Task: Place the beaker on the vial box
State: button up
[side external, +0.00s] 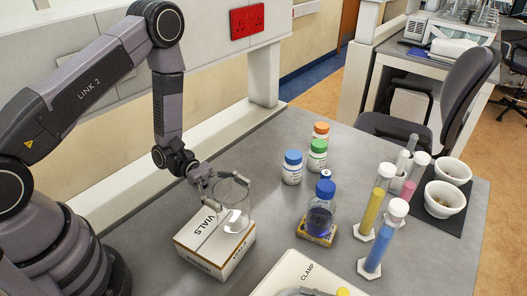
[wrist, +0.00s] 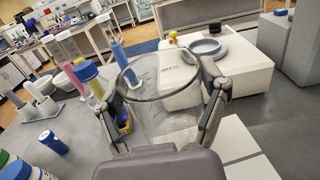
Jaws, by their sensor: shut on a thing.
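The clear glass beaker (side external: 236,214) is upright over the vial box. My gripper (side external: 230,181) is shut on the beaker, with a finger on either side of it. In the wrist view the beaker (wrist: 158,105) stands between the two fingers (wrist: 165,100), and its round rim is toward the camera. The vial box (side external: 200,261) is white and brown, marked VIALS, and sits on the grey bench near my base. The beaker's bottom overlaps the box top in the side view; I cannot tell whether it touches.
A blue-capped bottle of dark liquid (side external: 320,212) stands right of the box. Small capped bottles (side external: 292,170) stand behind. Several tubes (side external: 384,238) and white mortars (side external: 443,199) are at the right.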

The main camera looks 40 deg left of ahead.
jog(key=shift+f, duration=1.3)
jog(key=shift+f, duration=0.15)
jog(key=o, duration=1.2)
